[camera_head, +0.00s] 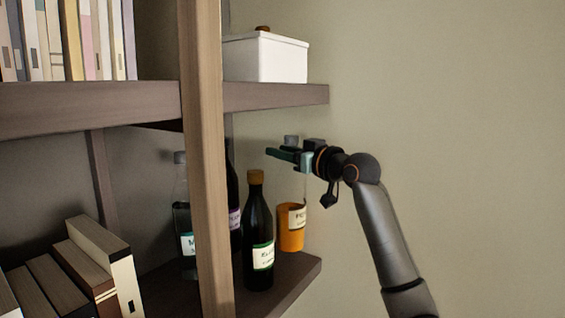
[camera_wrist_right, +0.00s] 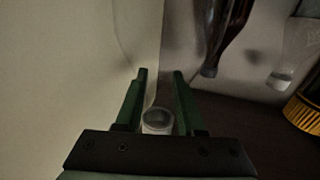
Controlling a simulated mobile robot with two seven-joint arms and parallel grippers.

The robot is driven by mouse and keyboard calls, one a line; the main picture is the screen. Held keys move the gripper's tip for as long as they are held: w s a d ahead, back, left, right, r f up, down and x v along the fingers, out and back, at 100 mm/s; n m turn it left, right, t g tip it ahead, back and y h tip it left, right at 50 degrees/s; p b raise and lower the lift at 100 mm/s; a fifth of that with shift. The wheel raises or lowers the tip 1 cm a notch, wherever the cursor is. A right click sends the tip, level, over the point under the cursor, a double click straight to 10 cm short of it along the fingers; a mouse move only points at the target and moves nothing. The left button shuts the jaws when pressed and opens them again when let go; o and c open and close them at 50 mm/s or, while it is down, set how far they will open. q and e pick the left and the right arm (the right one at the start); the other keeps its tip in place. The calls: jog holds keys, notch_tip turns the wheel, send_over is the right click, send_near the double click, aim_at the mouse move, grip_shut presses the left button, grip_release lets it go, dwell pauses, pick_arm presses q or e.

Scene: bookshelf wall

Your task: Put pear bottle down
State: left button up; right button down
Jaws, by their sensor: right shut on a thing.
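A clear bottle with orange contents (camera_head: 290,238), a grey cap and a pale label hangs or stands at the right end of the lower shelf (camera_head: 300,270). I take it as the pear bottle; its label is too small to read. My right gripper (camera_head: 287,155) is shut on its upper part, just below the cap. In the right wrist view the bottle's cap (camera_wrist_right: 158,118) shows between the two green fingers (camera_wrist_right: 159,88). The bottle is upright. I cannot tell whether its base touches the shelf. My left gripper is not in view.
A dark bottle with a brown cap (camera_head: 258,235) stands left of the held bottle. Another dark bottle (camera_head: 233,205) and a clear bottle (camera_head: 181,220) stand farther left, partly behind the wooden post (camera_head: 207,160). A white box (camera_head: 265,58) sits on the upper shelf above. Books (camera_head: 85,265) fill the lower left.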

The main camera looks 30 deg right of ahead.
aim_at(282, 164)
jog(key=shift+f, duration=1.4)
jog(key=c, duration=0.5)
grip_release()
jog(key=shift+f, duration=0.15)
jog(key=shift+s+d+b, duration=0.25)
jog(key=shift+s+b, duration=0.25)
jog(key=shift+s, duration=1.5)
jog(key=shift+s+d+b, duration=0.3)
jog(key=shift+s+b, duration=0.25)
jog(key=shift+s, duration=1.5)
jog(key=shift+s+d+b, duration=0.25)
jog(key=shift+s+b, duration=0.25)
jog(key=shift+s, duration=1.5)
